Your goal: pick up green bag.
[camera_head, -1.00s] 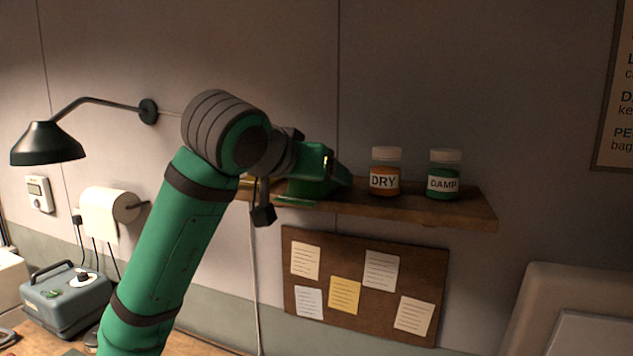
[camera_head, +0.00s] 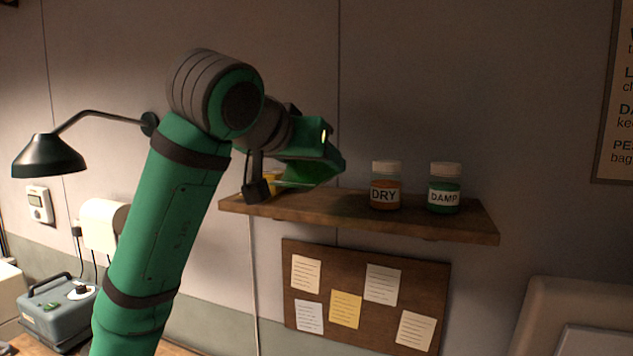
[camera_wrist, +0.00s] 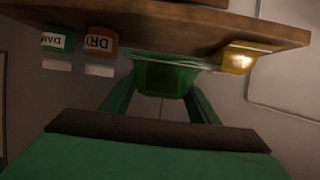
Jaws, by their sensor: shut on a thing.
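The green bag (camera_wrist: 165,78) sits between the two green fingers of my gripper (camera_wrist: 162,95) in the wrist view, which looks upside down. My gripper is shut on it. In the head view my gripper (camera_head: 325,158) is over the left part of the wooden shelf (camera_head: 420,217). The bag's green underside (camera_head: 305,176) shows below the hand, partly hidden by my arm. It appears raised a little above the shelf, though the exact gap is hard to tell.
An orange DRY jar (camera_head: 386,186) and a green DAMP jar (camera_head: 445,188) stand right of my gripper on the shelf. A yellow item (camera_wrist: 238,60) stands on the shelf's other side, partly behind my wrist. A pinboard (camera_head: 365,295) hangs below.

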